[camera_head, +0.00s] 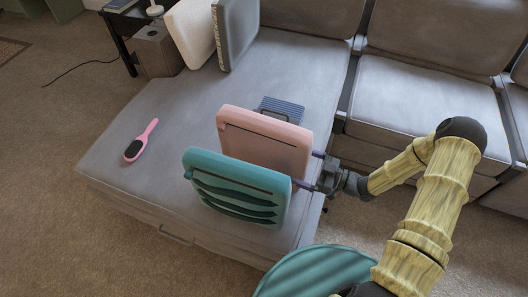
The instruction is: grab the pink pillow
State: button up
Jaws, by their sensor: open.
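The pink pillow (270,140) stands upright on the grey chaise part of the sofa, just behind a teal patterned pillow (235,190). My gripper (309,170) is at the pink pillow's right edge, reaching in from the right. Its jaws are open. One finger shows by the upper right edge of the pink pillow, the other lower down, near the gap between the pink and teal pillows. The fingertips are partly hidden, so I cannot tell whether they touch the pillow.
The chaise (130,180) also holds a pink-handled brush (141,140), a blue ribbed object (281,105) behind the pink pillow, and white (190,32) and grey (236,32) pillows at the back. A round teal piece (315,272) is in front. Sofa seats (420,95) extend right.

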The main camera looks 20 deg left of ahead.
jog(key=shift+w+a, duration=0.15)
jog(key=shift+a, duration=0.65)
jog(key=shift+w+a, duration=0.1)
jog(key=shift+a, duration=0.65)
jog(key=shift+r, duration=0.1)
jog(key=c, duration=1.3)
notch_tip(320, 180, up, 10)
jog(key=shift+p, duration=1.05)
jog(key=shift+s, duration=0.1)
